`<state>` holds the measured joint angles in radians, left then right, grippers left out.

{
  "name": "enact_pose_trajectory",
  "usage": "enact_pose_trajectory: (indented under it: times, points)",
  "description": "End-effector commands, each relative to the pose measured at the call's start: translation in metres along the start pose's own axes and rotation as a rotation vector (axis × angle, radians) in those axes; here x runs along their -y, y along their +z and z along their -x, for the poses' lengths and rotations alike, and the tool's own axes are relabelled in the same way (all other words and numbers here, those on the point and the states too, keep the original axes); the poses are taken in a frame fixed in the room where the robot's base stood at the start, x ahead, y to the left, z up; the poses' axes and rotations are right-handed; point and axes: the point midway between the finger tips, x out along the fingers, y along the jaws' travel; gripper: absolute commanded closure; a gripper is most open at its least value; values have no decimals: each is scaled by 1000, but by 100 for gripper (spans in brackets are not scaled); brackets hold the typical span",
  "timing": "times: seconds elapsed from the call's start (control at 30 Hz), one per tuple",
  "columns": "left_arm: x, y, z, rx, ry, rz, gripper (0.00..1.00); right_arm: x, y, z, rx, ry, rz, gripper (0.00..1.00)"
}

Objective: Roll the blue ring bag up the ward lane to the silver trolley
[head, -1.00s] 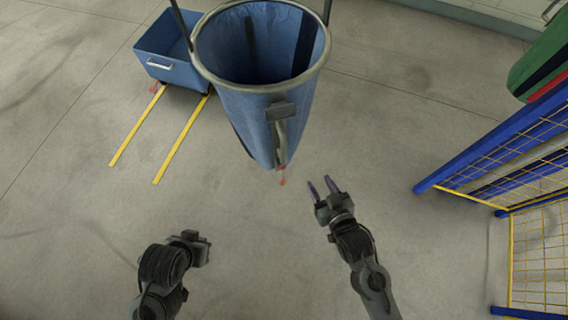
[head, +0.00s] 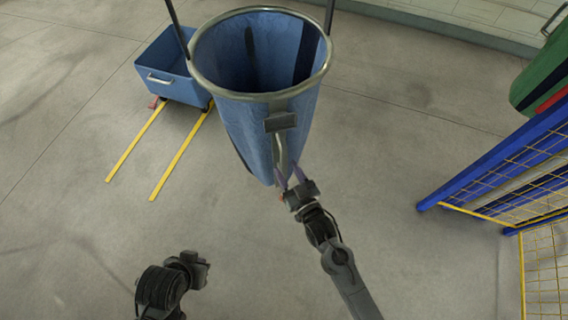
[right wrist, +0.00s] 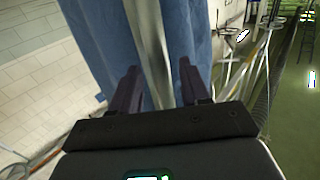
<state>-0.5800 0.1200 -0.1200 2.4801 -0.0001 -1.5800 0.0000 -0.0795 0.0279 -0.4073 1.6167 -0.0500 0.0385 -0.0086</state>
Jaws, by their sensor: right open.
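The blue ring bag (head: 262,135) hangs from a round silver-grey metal ring at the top centre of the head view. A metal post with a dark clamp runs down its near side. My right gripper (head: 290,170) is open at the bag's lower near side. In the right wrist view, the open fingers (right wrist: 158,80) stand on either side of the pale metal post, with blue fabric (right wrist: 98,40) behind. Contact with the post is unclear. My left gripper (head: 197,268) is low, left of centre, well away from the bag; its fingers cannot be made out. I cannot identify a silver trolley.
A blue tub cart (head: 170,75) stands left of the bag. Two yellow floor strips (head: 136,140) run from it towards me. A blue-framed yellow mesh rack (head: 500,165) with a green and red bag (head: 540,80) is on the right. Open floor lies left and front.

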Motion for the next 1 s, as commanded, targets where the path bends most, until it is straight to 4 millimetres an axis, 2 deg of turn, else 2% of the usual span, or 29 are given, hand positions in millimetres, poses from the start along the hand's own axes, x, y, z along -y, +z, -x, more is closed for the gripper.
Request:
enact_pose_trajectory:
  times: [0.2, 0.6, 0.67, 0.9, 1.0]
  points:
    - [0, 0, 0, 0, 0, 0, 100, 0, 0, -22, 0, 0, 0, 54]
    - [0, 0, 0, 0, 0, 0, 100, 0, 0, -28, 0, 0, -1, 54]
    - [0, 0, 0, 0, 0, 0, 100, 0, 0, -28, 0, 0, -1, 60]
    - [0, 0, 0, 0, 0, 0, 100, 0, 0, -28, 1, 0, -1, 97]
    - [0, 0, 0, 0, 0, 0, 100, 0, 0, -28, 1, 0, -1, 100]
